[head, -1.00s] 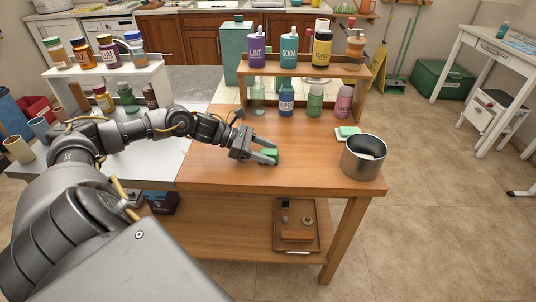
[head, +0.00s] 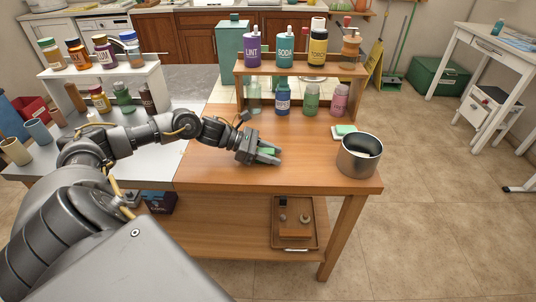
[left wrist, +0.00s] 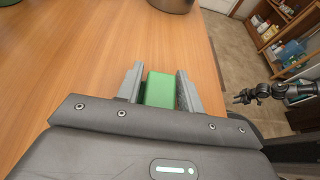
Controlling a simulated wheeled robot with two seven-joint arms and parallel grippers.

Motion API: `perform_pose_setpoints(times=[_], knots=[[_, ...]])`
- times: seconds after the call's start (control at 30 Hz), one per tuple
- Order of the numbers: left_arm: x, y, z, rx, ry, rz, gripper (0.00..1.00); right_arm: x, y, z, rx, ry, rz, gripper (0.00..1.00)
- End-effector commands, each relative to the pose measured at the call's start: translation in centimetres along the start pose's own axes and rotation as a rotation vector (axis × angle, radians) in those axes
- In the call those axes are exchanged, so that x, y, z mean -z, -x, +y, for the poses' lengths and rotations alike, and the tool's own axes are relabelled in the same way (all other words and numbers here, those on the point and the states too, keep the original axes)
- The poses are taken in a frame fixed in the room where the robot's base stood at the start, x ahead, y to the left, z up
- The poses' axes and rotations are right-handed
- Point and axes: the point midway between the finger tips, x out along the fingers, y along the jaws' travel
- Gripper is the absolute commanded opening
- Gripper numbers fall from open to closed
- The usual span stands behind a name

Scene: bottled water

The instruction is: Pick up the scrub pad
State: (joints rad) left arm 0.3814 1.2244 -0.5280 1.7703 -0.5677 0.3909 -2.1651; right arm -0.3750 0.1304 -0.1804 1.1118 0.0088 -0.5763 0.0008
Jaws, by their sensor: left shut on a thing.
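The green scrub pad (head: 269,151) is a small block between the fingers of my left gripper (head: 268,154), over the wooden table (head: 215,170). The left wrist view shows the pad (left wrist: 160,90) between both grey fingers, which are shut on it. I cannot tell whether the pad is clear of the tabletop. A dark gripper, apparently my right one (left wrist: 241,97), shows small at the right of the left wrist view, away from the table. Its jaws are too small to read.
A metal pot (head: 359,156) stands at the table's right front corner. A green and white pad (head: 343,131) lies behind it. A wooden rack (head: 300,69) with several bottles stands at the back. The tabletop between gripper and pot is clear.

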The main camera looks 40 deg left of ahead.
Motion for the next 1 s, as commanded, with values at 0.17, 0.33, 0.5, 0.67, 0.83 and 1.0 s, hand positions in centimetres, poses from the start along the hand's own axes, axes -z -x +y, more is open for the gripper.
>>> perform_pose_setpoints(times=[0.17,0.33,0.5,0.67,0.83,1.0], knots=[[-0.7,0.3,0.0,0.0,-0.003,-0.001,0.15,0.2,-0.1,0.0,0.0,0.0,-0.001,0.36],[-3.3,1.1,0.2,-0.002,-0.007,-0.004,0.15,2.5,1.1,-0.6,0.008,-0.008,0.018,0.36],[-7.2,0.3,2.0,-0.002,-0.007,-0.009,0.15,3.6,1.8,-0.8,0.011,-0.011,0.025,0.36],[-10.7,-0.5,3.8,-0.002,-0.004,-0.008,0.15,4.3,2.2,-0.9,0.013,-0.013,0.029,0.36],[-13.0,-2.4,6.0,-0.001,-0.003,-0.006,0.15,5.1,2.8,-1.1,0.016,-0.015,0.035,0.36],[-14.8,-3.8,7.7,0.0,-0.002,-0.004,0.15,5.6,3.3,-1.2,0.018,-0.017,0.038,0.36]])
